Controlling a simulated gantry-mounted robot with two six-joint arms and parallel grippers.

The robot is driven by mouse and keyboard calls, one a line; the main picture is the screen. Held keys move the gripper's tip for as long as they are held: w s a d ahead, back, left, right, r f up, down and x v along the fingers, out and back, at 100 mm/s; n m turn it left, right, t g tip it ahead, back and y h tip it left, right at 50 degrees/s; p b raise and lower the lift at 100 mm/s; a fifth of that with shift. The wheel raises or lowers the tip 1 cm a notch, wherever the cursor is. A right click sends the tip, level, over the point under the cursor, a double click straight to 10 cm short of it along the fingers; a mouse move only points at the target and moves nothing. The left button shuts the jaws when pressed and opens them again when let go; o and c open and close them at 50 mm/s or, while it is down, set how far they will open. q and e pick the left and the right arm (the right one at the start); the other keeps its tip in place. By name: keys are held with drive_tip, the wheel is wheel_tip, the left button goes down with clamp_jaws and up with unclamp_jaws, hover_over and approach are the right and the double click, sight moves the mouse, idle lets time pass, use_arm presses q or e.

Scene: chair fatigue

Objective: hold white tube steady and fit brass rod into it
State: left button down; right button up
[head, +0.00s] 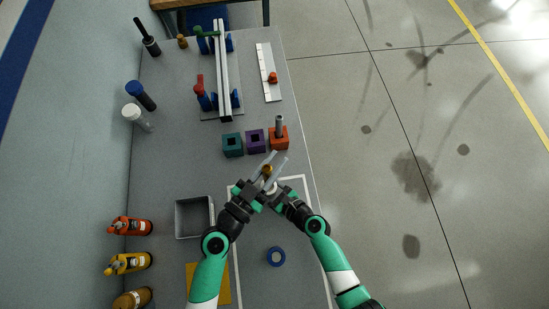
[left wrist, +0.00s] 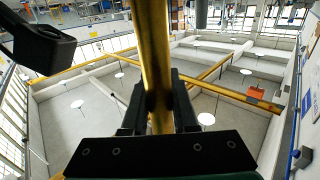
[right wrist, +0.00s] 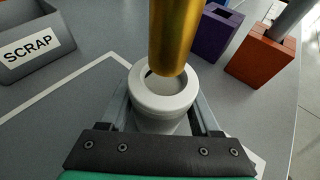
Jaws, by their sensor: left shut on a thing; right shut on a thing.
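The brass rod (left wrist: 155,60) is gripped in my left gripper (left wrist: 158,100), whose fingers are closed around it. The rod (head: 267,169) shows only as a small gold patch in the head view. My right gripper (right wrist: 165,115) is shut on the white tube (right wrist: 165,100), which stands with its open end up. In the right wrist view the rod's lower end (right wrist: 174,45) hangs over the tube's opening, covering its far side. The near part of the bore is visible. I cannot tell whether the rod end is just above the rim or slightly inside.
Teal (head: 232,145), purple (head: 256,141) and orange (head: 279,139) blocks stand just beyond the grippers; the orange one holds a grey rod. The grey SCRAP bin (head: 178,220) is at left. Bottles line the left edge.

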use_arm(q)
drive_tip(key=shift+f, duration=0.3)
wheel_tip(320, 180, down, 7)
drive_tip(key=shift+f, duration=0.2)
idle(2.0)
drive_tip(key=c, duration=0.6)
unclamp_jaws()
drive_tip(key=v, duration=1.2)
